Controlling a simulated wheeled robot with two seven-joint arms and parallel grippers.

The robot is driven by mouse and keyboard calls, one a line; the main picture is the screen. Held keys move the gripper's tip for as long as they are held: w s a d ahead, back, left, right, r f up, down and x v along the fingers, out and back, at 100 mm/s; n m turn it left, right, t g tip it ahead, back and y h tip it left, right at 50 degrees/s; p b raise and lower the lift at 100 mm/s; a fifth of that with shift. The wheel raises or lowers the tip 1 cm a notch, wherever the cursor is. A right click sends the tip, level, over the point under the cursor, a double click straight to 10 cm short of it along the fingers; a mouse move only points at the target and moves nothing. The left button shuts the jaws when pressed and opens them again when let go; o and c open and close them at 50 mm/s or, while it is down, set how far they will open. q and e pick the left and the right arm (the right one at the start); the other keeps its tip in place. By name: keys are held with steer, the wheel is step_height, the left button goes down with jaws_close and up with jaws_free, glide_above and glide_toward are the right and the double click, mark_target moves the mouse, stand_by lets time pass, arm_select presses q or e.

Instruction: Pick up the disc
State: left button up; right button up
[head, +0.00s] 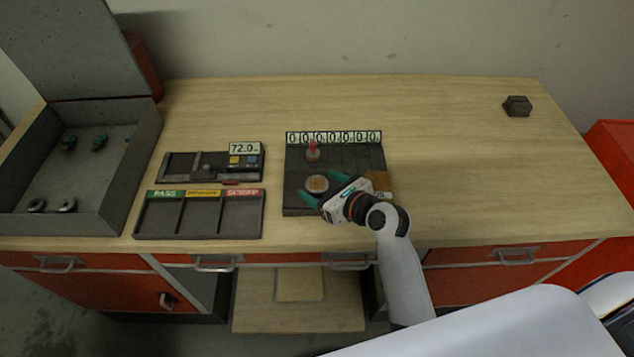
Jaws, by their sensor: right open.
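A small round tan disc (317,183) lies on the dark board (293,202) at the middle of the bench, below a row of number tiles. My right gripper (318,188) reaches in from the lower right, with its green fingertips open around or just above the disc. I cannot tell whether the fingers touch it. The gripper body hides part of the board's right side. My left gripper is not in view.
A red-topped peg (312,150) stands on the board just behind the disc. A gauge reading 72.0 (244,148) and a PASS/SCRAP tray (199,215) lie to the left. A grey open case (101,212) stands far left.

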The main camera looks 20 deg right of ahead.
steer(key=shift+w+a+f, duration=0.1)
steer(key=shift+w+f, duration=0.05)
steer(key=shift+w, duration=0.15)
steer(key=shift+s, duration=0.1)
steer(key=shift+c, duration=0.6)
steer(key=c, duration=1.2)
